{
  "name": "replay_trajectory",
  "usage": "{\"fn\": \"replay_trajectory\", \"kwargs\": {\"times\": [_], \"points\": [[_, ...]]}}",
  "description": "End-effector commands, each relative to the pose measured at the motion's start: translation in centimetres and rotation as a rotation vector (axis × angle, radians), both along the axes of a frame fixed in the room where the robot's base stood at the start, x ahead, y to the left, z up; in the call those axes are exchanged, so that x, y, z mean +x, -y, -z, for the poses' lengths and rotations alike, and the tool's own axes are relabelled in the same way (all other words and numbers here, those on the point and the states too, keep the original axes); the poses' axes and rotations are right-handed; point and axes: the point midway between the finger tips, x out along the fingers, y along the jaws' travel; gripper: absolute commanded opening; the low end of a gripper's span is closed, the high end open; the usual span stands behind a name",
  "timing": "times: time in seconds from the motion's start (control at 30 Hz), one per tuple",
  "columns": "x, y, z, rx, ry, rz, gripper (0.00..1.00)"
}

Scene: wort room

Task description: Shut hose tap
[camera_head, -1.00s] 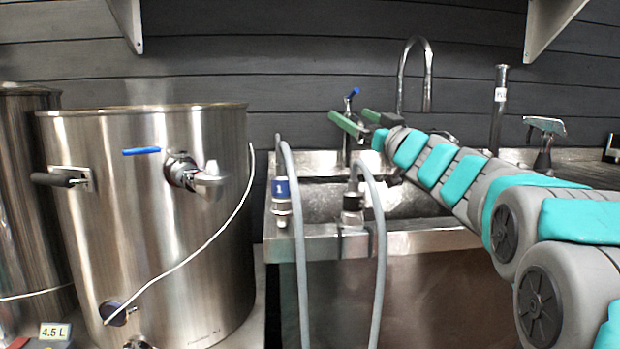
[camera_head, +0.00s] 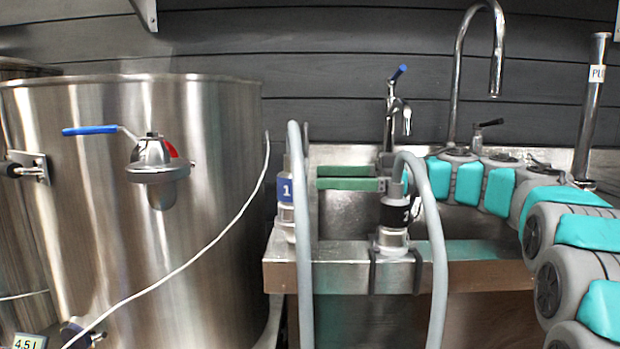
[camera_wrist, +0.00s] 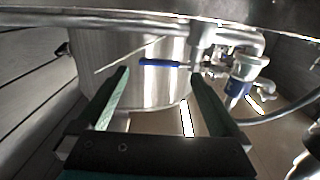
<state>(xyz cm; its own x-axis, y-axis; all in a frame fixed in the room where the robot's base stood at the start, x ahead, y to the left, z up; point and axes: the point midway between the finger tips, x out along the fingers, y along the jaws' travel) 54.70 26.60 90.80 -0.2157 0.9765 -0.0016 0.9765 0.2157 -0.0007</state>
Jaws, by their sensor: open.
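A slim chrome tap with a blue lever (camera_head: 398,75) stands at the back of the sink in the head view. Its lever tilts up to the right, and no water stream shows at its spout. The steel kettle at left has a valve (camera_head: 157,160) with a long blue handle (camera_head: 90,130) lying level, pointing left. My gripper (camera_head: 322,177) is open and empty, pointing left over the sink, below the tap's lever and apart from it. In the wrist view its green fingers (camera_wrist: 158,75) frame a level blue handle (camera_wrist: 162,63) farther off; I cannot tell whether they touch it.
Two grey hoses with connectors marked 1 (camera_head: 286,190) and 2 (camera_head: 393,222) hang at the sink's front rim (camera_head: 335,253), close to my gripper. A tall curved faucet (camera_head: 458,70) stands behind my arm. A white cord (camera_head: 215,238) crosses the kettle (camera_head: 225,130).

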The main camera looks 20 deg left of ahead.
Motion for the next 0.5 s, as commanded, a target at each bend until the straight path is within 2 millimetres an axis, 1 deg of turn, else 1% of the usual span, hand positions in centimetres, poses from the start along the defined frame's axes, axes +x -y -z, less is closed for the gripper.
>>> {"fn": "replay_trajectory", "kwargs": {"times": [0.03, 0.2, 0.33, 0.5], "points": [[-0.2, -0.9, 0.1, 0.001, 0.0, -0.002, 1.0], [-0.7, -3.1, 0.1, 0.001, -0.001, -0.001, 1.0], [-0.8, -4.0, 0.1, 0.002, -0.001, 0.001, 1.0], [-0.9, -4.3, 0.0, 0.001, 0.0, 0.003, 1.0]]}}
